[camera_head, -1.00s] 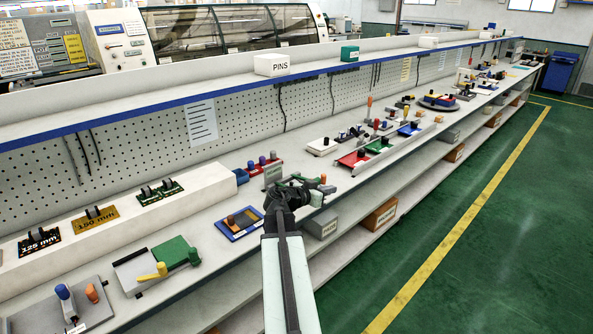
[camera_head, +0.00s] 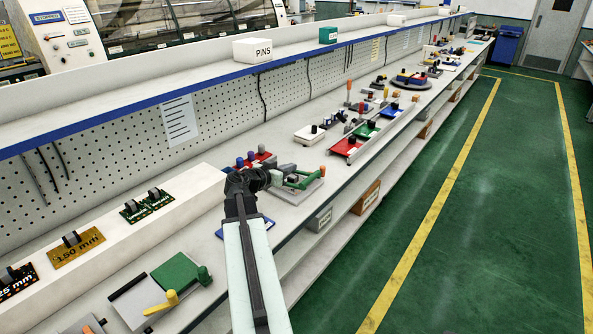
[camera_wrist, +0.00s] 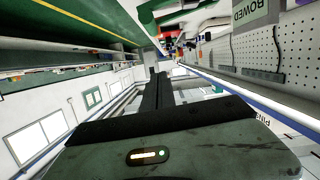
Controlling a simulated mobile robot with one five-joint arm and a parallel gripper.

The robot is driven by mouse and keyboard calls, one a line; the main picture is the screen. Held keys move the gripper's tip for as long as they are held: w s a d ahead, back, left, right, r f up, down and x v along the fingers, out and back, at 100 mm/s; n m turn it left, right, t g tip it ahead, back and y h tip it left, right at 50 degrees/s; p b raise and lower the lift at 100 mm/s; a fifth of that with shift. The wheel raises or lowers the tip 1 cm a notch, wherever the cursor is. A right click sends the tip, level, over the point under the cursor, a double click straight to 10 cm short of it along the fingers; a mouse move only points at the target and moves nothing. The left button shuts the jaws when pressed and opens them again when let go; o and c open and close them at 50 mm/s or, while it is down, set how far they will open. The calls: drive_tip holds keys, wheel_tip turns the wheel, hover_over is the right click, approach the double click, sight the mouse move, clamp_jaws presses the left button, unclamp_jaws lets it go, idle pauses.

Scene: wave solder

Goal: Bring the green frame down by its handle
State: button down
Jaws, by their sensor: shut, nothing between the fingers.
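Green parts (camera_wrist: 168,14) show at the top there, beside a sign reading BOWED (camera_wrist: 251,12). My gripper hides part of the fixture's left side.
A green block with a yellow lever (camera_head: 174,270) sits at the near left. A blue tray (camera_head: 262,223) lies partly behind my arm. A red tray (camera_head: 347,147) and other fixtures stand farther along the bench. The green floor (camera_head: 440,240) to the right is clear.

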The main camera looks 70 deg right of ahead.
drive_tip(key=b, duration=0.2)
hover_over(306, 179)
drive_tip(key=shift+w+d+f, duration=0.1)
drive_tip(key=shift+w+f, duration=0.15)
drive_tip(key=shift+f, duration=0.4)
drive_tip(key=shift+w+d+f, duration=0.1)
drive_tip(key=shift+w+f, duration=0.1)
drive_tip(key=shift+f, duration=0.4)
drive_tip(key=f+b, duration=0.3)
drive_tip(key=shift+s, duration=0.2)
drive_tip(key=shift+s+f+b, duration=0.1)
drive_tip(key=shift+f+b, duration=0.3)
drive_tip(key=shift+b, duration=0.15)
drive_tip(key=shift+a, duration=0.1)
drive_tip(key=f+b, duration=0.1)
drive_tip(key=s+f+m+b, duration=0.1)
drive_tip(key=f+b, duration=0.1)
drive_tip(key=s+f+m+t+b, duration=0.1)
drive_tip(key=f+b, duration=0.1)
drive_tip(key=shift+s+a+f, duration=0.1)
drive_tip(key=shift+a+f, duration=0.1)
drive_tip(key=shift+a, duration=0.1)
drive_tip(key=shift+s+a+r, duration=0.1)
